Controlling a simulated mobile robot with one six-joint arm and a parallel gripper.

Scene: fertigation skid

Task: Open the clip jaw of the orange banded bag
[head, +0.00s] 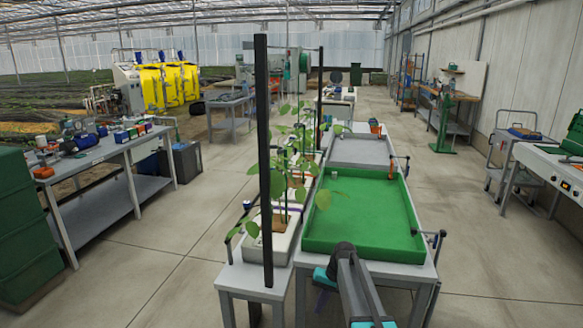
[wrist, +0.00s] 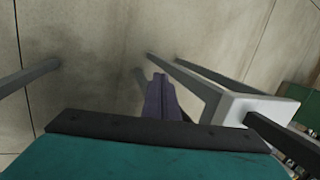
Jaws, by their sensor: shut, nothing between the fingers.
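A row of white grow bags with leafy plants stands on the narrow bench left of the green tray in the head view. One bag shows an orange patch (head: 297,182), partly behind leaves; its clip jaw is too small to make out. The nearest white bag (head: 282,238) stands in front of it, with a purple band behind. My gripper (wrist: 160,90) shows in the wrist view as purple fingers, shut and empty, pointing past a bench frame towards the floor. It is apart from the bags. No bag is clear in the wrist view.
A dark upright post (head: 263,160) rises at the near end of the narrow bench (head: 252,280). The green tray (head: 362,215) lies on the table to its right. In the wrist view, grey bench legs (wrist: 190,85) stand close to my fingers. The concrete aisles either side are clear.

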